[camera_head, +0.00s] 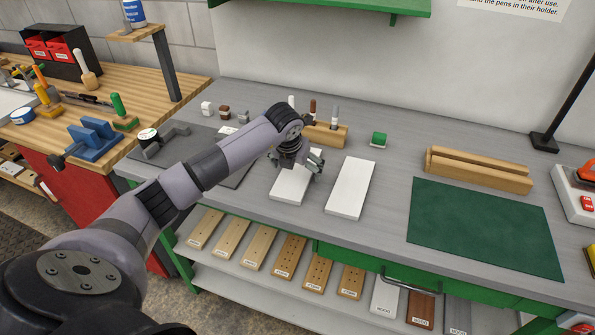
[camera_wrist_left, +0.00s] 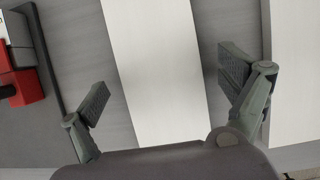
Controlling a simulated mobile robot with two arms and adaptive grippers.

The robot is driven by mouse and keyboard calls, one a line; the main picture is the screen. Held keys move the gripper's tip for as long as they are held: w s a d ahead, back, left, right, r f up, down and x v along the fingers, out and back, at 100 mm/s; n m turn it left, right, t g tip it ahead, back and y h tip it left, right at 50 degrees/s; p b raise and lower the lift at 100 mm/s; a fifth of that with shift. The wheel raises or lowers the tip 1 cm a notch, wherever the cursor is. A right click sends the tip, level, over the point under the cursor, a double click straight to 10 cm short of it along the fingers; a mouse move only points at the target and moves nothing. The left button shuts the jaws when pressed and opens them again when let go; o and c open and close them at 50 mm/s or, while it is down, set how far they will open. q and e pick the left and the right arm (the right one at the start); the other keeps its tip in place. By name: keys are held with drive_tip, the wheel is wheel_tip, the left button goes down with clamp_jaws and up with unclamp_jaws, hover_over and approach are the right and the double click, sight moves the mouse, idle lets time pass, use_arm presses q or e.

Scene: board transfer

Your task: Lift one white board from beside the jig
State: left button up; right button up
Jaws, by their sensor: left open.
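Two white boards lie flat side by side on the grey bench. The left board (camera_head: 290,188) is partly hidden by my left gripper (camera_head: 297,165). The right board (camera_head: 350,188) lies clear of the gripper. In the left wrist view, the left board (camera_wrist_left: 155,65) runs between the open fingers of my left gripper (camera_wrist_left: 165,85), with bench showing on both sides of it. The right board (camera_wrist_left: 297,70) shows at the right edge there. The gripper is empty. A long grooved wooden block (camera_head: 478,170), which may be the jig, stands to the right. My right gripper is out of view.
A green mat (camera_head: 485,228) lies on the right of the bench. A dark grey mat (camera_wrist_left: 45,125) lies left of the gripper. A lower shelf (camera_head: 225,262) holds several labelled boards.

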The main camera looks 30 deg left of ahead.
use_arm(q)
drive_tip(key=c, duration=1.3)
drive_tip(key=shift+c, duration=0.5)
drive_tip(key=shift+r, duration=0.15)
